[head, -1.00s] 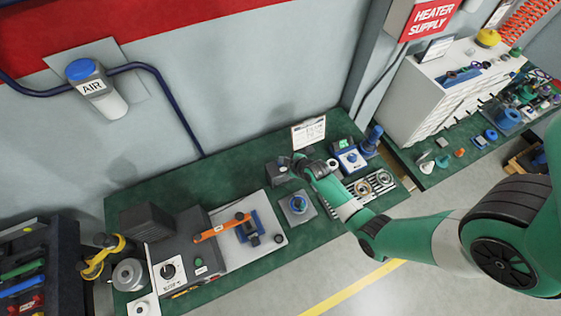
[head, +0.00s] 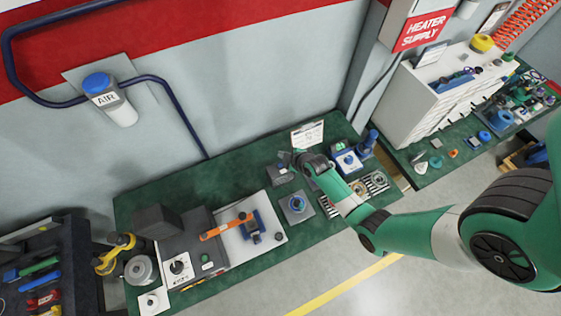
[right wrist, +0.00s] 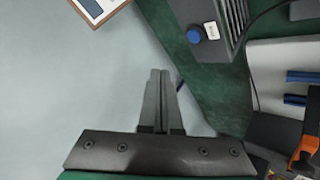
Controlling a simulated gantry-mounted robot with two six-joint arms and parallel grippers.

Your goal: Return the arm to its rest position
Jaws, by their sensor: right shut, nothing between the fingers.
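My right arm reaches in from the right in the head view, over the green workbench (head: 190,180). Its gripper (head: 288,158) is at the back of the bench, near the clipboard sign and a small dark device, and is partly hidden by the wrist. In the right wrist view the two fingers (right wrist: 160,78) are together and hold nothing. They show in front of pale grey wall or floor, with the green bench edge to their right. My left gripper is in neither view.
A grey test unit with an orange handle (head: 226,226) stands left on the bench. A blue-based device (head: 345,159) and slotted rack (head: 329,206) lie close to my right forearm. A white drawer cabinet (head: 420,105) stands right. Floor in front is clear.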

